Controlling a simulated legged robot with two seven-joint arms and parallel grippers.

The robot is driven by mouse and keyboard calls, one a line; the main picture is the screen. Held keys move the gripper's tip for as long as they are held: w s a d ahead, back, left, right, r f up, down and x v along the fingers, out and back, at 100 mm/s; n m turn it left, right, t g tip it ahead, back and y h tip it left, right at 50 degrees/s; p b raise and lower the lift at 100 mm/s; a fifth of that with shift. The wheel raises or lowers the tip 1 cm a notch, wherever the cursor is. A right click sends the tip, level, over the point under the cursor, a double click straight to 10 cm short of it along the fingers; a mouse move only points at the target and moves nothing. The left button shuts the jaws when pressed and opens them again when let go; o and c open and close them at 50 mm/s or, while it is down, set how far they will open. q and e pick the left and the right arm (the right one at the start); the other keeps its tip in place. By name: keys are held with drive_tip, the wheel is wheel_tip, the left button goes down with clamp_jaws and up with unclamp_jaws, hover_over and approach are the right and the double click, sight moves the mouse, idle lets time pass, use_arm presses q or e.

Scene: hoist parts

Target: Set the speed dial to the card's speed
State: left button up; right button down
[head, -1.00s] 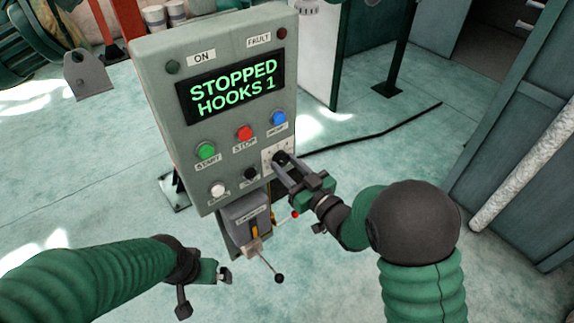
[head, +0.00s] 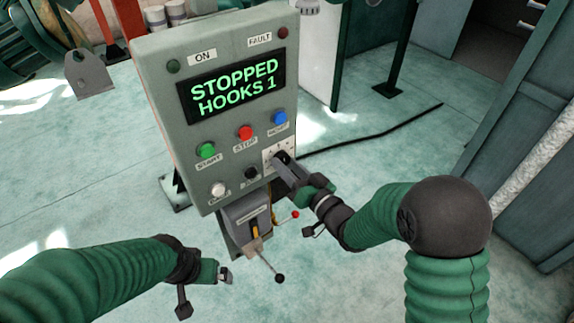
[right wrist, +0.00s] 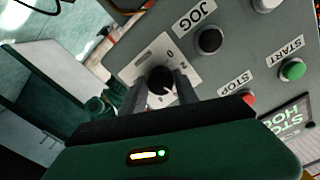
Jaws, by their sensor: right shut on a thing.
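The speed dial is a black knob (right wrist: 160,84) on a white scale plate (head: 271,158) at the lower right of the grey control panel (head: 215,130). My right gripper (head: 284,164) is shut on the knob; its fingers show on both sides of the knob in the right wrist view (right wrist: 160,98). A 0 and a 2 are readable on the plate there; the knob's exact setting is hard to tell. The panel screen (head: 236,88) reads STOPPED, HOOKS 1. My left gripper (head: 228,277) is low at the left, away from the panel; its jaw opening is unclear. I see no speed card.
Green (head: 207,150), red (head: 246,132) and blue (head: 280,117) buttons sit above the dial. White (head: 218,189) and black (head: 251,173) buttons are to its left. A box with levers (head: 246,210) hangs below the panel. The floor to the right is mostly clear.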

drive_tip(key=shift+d+m, duration=0.1)
drive_tip(key=shift+m, duration=1.1)
drive_tip(key=c, duration=0.9)
unclamp_jaws()
